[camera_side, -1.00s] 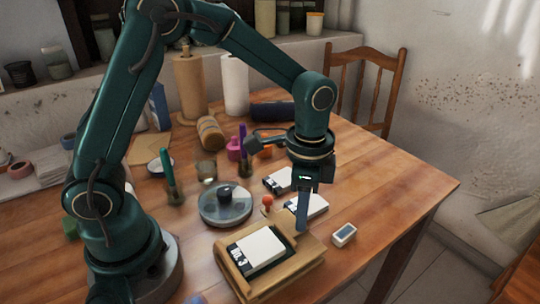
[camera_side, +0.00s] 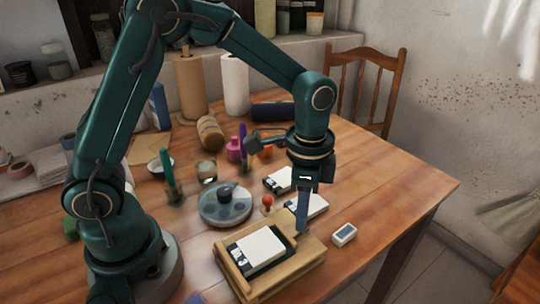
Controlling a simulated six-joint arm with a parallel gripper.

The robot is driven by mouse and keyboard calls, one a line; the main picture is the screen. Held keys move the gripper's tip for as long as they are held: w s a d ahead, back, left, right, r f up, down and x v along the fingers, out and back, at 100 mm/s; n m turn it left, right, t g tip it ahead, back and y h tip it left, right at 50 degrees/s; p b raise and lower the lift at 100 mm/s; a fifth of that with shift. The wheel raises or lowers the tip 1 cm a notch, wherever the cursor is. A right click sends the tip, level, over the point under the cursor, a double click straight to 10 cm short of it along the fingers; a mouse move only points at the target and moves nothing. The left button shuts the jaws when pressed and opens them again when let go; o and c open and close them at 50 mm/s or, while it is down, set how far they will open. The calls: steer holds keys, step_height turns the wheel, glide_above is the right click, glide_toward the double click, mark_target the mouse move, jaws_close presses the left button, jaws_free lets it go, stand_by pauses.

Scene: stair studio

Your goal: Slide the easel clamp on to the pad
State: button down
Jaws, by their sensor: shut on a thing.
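The wooden easel (camera_side: 284,284) lies low on the table at the front centre. The pad (camera_side: 261,247), white-topped with a dark lettered edge, lies on it. My gripper (camera_side: 301,229) points down at the easel's back right corner, right of the pad. It is shut on the easel clamp (camera_side: 287,224), a small wooden piece mostly hidden by the fingers. The clamp is at the pad's back right side; I cannot tell whether it touches the pad.
A round grey palette (camera_side: 225,206) and a red ball (camera_side: 268,200) are behind the easel. White-topped blocks (camera_side: 317,206) lie behind my gripper. A small white box (camera_side: 343,235) sits at the right. The table's right side is clear.

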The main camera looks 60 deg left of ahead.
mark_target(293, 231)
steer(key=shift+s, duration=0.1)
steer(key=shift+s, duration=0.9)
steer(key=c, duration=0.8)
jaws_free()
steer(key=shift+o, duration=0.2)
step_height(293, 231, up, 4)
steer(key=shift+w+f, duration=0.1)
steer(key=shift+f, duration=0.05)
steer(key=shift+r, duration=0.7)
